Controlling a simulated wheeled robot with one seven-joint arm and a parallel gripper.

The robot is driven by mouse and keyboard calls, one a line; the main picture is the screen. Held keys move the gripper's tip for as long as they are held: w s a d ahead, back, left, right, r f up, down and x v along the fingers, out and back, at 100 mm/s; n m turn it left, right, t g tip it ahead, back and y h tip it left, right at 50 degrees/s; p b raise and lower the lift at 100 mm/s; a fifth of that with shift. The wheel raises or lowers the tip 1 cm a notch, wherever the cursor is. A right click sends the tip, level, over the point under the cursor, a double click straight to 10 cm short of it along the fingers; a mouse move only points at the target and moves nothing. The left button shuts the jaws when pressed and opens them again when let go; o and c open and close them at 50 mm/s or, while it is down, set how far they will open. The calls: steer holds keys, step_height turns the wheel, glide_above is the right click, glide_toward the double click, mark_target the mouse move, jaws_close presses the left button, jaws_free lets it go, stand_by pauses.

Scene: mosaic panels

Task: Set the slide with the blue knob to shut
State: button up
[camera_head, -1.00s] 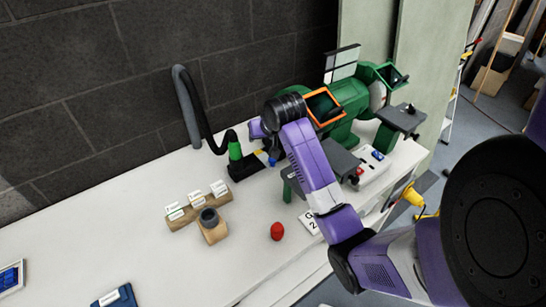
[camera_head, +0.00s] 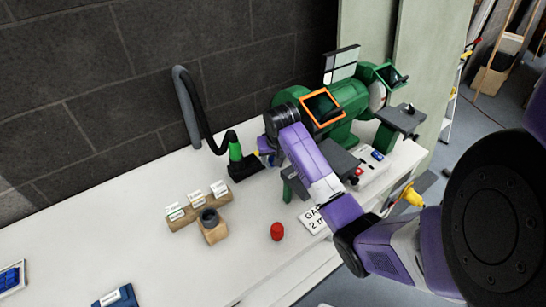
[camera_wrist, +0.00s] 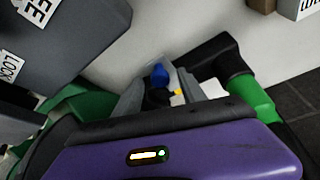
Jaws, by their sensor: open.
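The blue knob (camera_wrist: 159,74) shows in the wrist view between the two grey fingers of my gripper (camera_wrist: 165,80). The fingers stand apart on either side of it, and I cannot tell whether either touches it. A small yellow patch (camera_wrist: 178,92) lies beside the knob. In the head view my gripper (camera_head: 262,153) is at the black duct fitting (camera_head: 244,167) with a green collar (camera_head: 235,150), beside the green grinder. The slide's position is mostly hidden behind my gripper and arm.
The green bench grinder (camera_head: 345,100) with an orange-framed shield (camera_head: 322,106) stands close behind my arm. A wooden block with labels (camera_head: 198,208), a wooden cup holder (camera_head: 212,228) and a red object (camera_head: 277,231) sit on the white bench. The bench's left part is mostly clear.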

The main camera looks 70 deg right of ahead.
jaws_close()
stand_by(1.5)
